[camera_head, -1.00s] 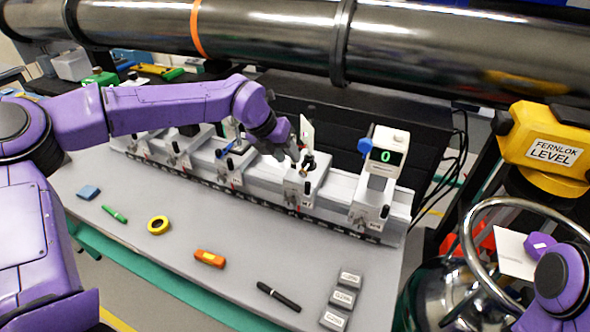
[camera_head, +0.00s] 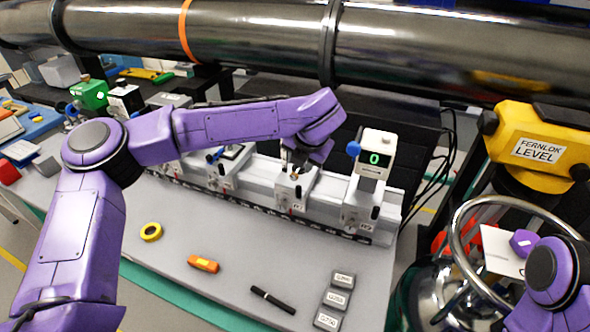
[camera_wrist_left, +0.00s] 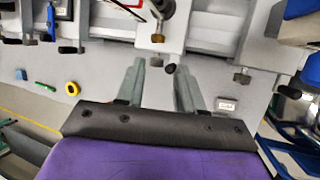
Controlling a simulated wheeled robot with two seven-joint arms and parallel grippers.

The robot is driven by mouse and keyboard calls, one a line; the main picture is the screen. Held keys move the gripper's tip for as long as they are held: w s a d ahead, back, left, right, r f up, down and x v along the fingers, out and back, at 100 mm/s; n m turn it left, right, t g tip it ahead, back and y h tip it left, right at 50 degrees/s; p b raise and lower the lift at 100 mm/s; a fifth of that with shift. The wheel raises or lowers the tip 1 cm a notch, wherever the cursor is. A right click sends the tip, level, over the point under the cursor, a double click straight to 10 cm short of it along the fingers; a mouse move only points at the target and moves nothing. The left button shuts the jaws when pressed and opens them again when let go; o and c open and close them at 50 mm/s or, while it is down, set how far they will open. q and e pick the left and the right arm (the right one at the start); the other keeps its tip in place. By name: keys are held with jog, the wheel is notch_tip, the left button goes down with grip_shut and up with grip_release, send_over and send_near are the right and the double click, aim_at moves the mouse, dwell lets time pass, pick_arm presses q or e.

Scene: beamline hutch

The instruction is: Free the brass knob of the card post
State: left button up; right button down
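My left gripper (camera_head: 297,168) is above the middle grey carriage (camera_head: 294,192) on the rail. In the left wrist view its two fingers (camera_wrist_left: 158,70) stand apart with nothing gripped between them. Just beyond the fingertips, the post (camera_wrist_left: 165,8) rises from the carriage, with a small brass knob (camera_wrist_left: 157,38) at its foot. My right gripper is not in view.
A carriage with a green "0" display (camera_head: 378,160) stands right of the gripper. A large dark pipe (camera_head: 250,35) crosses above. A yellow level (camera_head: 540,150) and a steel wheel (camera_head: 462,255) are at right. A tape ring (camera_head: 151,231), orange tool (camera_head: 203,264) and black marker (camera_head: 272,299) lie in front.

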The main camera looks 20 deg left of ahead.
aim_at(294, 175)
pick_arm(q)
jog(key=p+x, duration=0.3)
jog(key=x, duration=0.6)
jog(key=shift+w+a+p, duration=0.1)
jog(key=shift+a+p, duration=0.1)
jog(key=shift+p, duration=0.1)
jog(key=shift+w+a+f, duration=0.1)
jog(key=shift+a+f, duration=0.05)
jog(key=shift+f, duration=0.35)
grip_shut()
